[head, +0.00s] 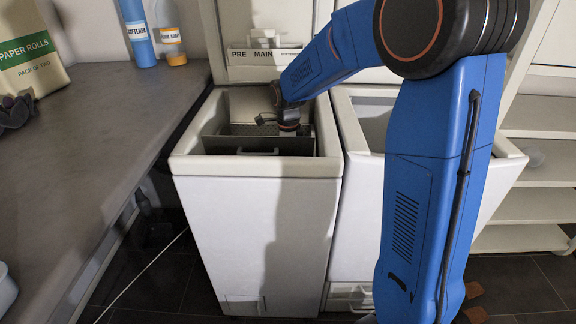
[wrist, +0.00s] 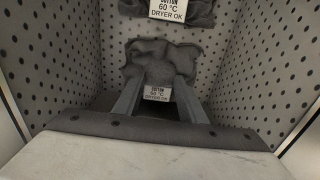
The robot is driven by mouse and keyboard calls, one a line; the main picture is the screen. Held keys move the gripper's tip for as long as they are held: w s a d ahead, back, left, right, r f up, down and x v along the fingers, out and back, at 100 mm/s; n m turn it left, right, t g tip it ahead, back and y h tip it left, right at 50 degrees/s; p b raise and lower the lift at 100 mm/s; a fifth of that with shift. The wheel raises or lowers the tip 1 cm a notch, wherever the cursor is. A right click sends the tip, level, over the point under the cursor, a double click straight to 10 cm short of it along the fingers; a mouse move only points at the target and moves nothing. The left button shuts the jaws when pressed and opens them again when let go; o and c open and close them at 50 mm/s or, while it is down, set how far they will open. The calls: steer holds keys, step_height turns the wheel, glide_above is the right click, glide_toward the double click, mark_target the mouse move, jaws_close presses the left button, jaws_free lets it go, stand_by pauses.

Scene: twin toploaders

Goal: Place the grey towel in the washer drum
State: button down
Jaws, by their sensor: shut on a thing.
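The grey towel (wrist: 165,60) is bunched between the two fingers of my gripper (wrist: 158,98) in the wrist view, with its white care label hanging down. My gripper is shut on it. Perforated grey drum walls (wrist: 55,60) stand on both sides of the towel. In the head view my gripper (head: 289,130) is down in the top opening of the left toploader (head: 255,230), whose perforated drum (head: 245,129) shows behind a grey flap (head: 258,146). The towel cannot be made out in the head view.
A dark cloth-like shape (wrist: 170,12) with a similar label shows at the top of the wrist view; I cannot tell whether it is a reflection. A second toploader (head: 345,215) stands close on the right. The counter (head: 90,150) on the left holds softener (head: 138,35) and soap (head: 170,35).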

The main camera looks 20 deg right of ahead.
steer(key=c, duration=1.1)
jaws_free()
steer(key=shift+r, duration=6.1)
